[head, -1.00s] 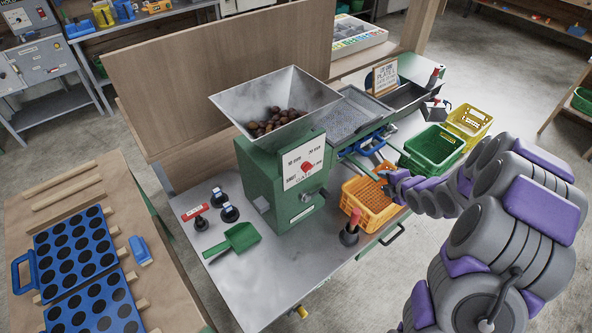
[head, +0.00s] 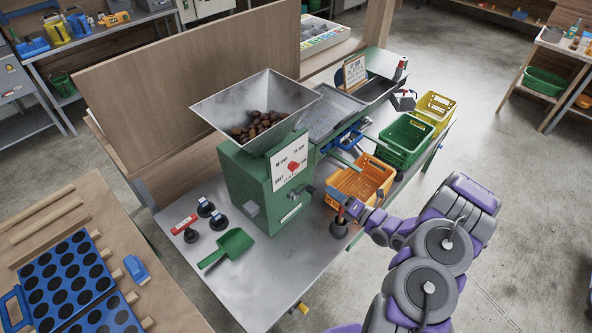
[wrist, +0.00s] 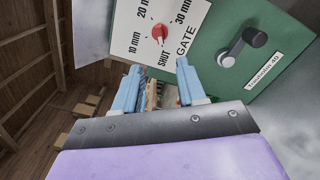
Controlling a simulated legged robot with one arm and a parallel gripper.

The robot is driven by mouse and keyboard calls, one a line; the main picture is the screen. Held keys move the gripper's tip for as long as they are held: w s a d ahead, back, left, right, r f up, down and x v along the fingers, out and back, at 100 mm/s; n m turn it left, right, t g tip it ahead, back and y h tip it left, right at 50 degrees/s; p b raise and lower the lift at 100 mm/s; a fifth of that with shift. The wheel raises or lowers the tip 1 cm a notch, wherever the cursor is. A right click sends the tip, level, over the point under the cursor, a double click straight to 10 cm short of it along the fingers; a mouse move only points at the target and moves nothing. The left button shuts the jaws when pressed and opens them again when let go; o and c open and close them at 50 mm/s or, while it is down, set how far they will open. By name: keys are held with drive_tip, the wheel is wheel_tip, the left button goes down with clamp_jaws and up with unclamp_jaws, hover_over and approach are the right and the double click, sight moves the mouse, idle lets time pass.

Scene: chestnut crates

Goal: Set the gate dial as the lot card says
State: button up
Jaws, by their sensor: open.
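The gate dial is a red round knob (head: 293,167) on a white plate on the front of the green hopper machine (head: 240,185). In the wrist view the knob (wrist: 159,32) sits among the marks SHUT, 10 mm, 20 mm and 30 mm. A small pale mark shows on its lower side, toward SHUT, but its exact setting is hard to tell. The lot card (head: 355,72) stands behind the sorting trays; its writing is too small to read surely. My gripper (head: 337,194) is open and empty, in front of the machine; its pale blue fingers (wrist: 158,82) are below the dial, apart from it.
A dark crank (wrist: 245,45) sticks out beside the plate. A dark-based hand tool (head: 339,229) stands near my gripper. Orange (head: 362,180), green (head: 405,142) and yellow (head: 436,108) crates stand to the right. A green scoop (head: 228,246) lies on the bench at left.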

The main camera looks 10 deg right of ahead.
drive_tip(key=d+x, duration=0.1)
drive_tip(key=x, duration=0.3)
drive_tip(key=b, duration=0.1)
approach(294, 167)
drive_tip(key=x, duration=0.2)
drive_tip(key=b+x, duration=0.1)
drive_tip(key=x, duration=0.5)
drive_tip(key=shift+w+f, duration=0.25)
drive_tip(key=shift+w, duration=0.05)
drive_tip(key=shift+d, duration=0.4)
drive_tip(key=c, duration=0.4)
drive_tip(key=shift+a, duration=0.1)
drive_tip(key=shift+c, duration=1.3)
